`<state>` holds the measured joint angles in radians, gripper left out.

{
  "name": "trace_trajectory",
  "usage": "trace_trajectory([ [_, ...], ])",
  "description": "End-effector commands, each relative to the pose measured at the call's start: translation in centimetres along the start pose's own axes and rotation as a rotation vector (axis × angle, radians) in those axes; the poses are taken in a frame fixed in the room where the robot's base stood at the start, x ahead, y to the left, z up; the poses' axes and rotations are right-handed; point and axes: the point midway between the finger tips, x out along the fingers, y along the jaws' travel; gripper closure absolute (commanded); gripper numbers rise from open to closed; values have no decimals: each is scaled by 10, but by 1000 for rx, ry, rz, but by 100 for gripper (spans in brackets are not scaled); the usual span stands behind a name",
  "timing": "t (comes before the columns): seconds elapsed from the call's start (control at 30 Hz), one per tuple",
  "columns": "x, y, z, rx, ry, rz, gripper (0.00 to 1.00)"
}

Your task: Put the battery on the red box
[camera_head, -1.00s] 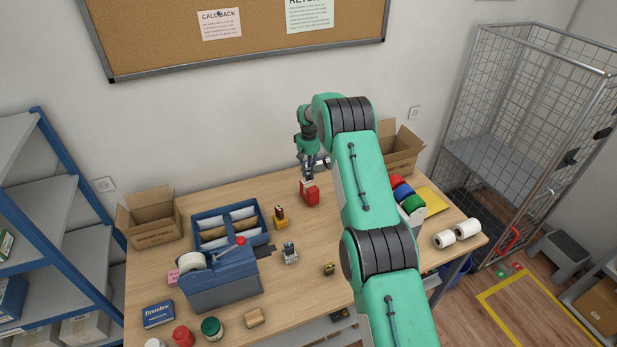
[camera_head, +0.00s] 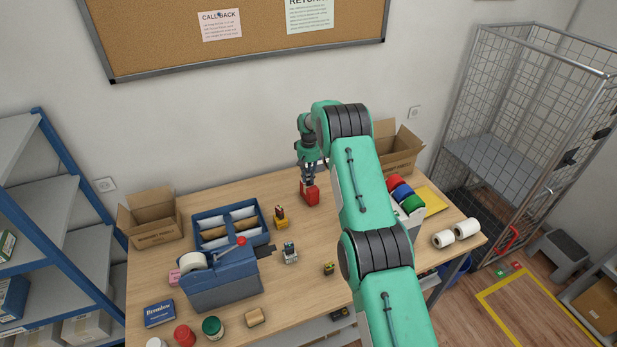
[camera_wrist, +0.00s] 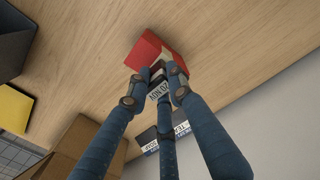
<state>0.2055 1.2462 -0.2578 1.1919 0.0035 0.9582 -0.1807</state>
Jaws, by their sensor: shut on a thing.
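The red box (camera_head: 311,198) stands on the table towards the back, below my gripper (camera_head: 308,183). In the wrist view the red box (camera_wrist: 147,48) shows just beyond the fingertips. My gripper (camera_wrist: 158,78) is shut on the battery (camera_wrist: 158,88), a small dark piece with a pale lettered face, largely hidden by the fingers. The battery is at the red box's top; I cannot tell whether they touch. In the head view the battery is too small and covered to make out.
A blue tray of envelopes (camera_head: 262,238) is further left. A carton (camera_head: 402,150) and a holder with coloured rolls (camera_head: 414,218) are right, behind my arm. The table's middle is mostly clear.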

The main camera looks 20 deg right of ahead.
Motion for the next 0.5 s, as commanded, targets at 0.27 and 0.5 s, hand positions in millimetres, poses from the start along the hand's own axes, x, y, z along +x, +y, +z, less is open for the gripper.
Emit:
trace_trajectory([
  [0.27, 3, 0, 0, 0, 1, 0, 100],
  [0.5, 2, 0, 0, 0, 0, 0, 61],
])
